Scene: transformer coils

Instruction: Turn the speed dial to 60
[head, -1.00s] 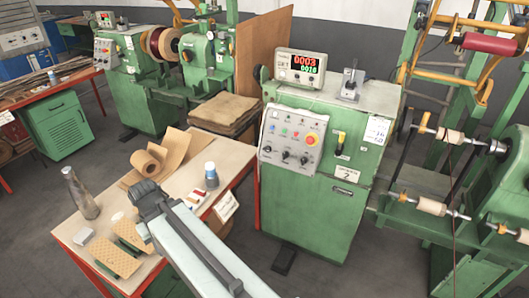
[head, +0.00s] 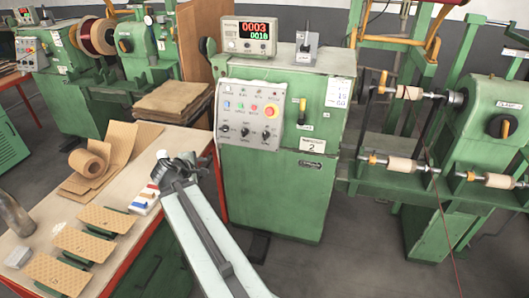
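The green winding machine (head: 270,190) stands in the middle of the view.
A counter display (head: 250,36) sits on top of the machine. Spindles with bobbins (head: 400,164) stick out at right. Some floor is free before the machine.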

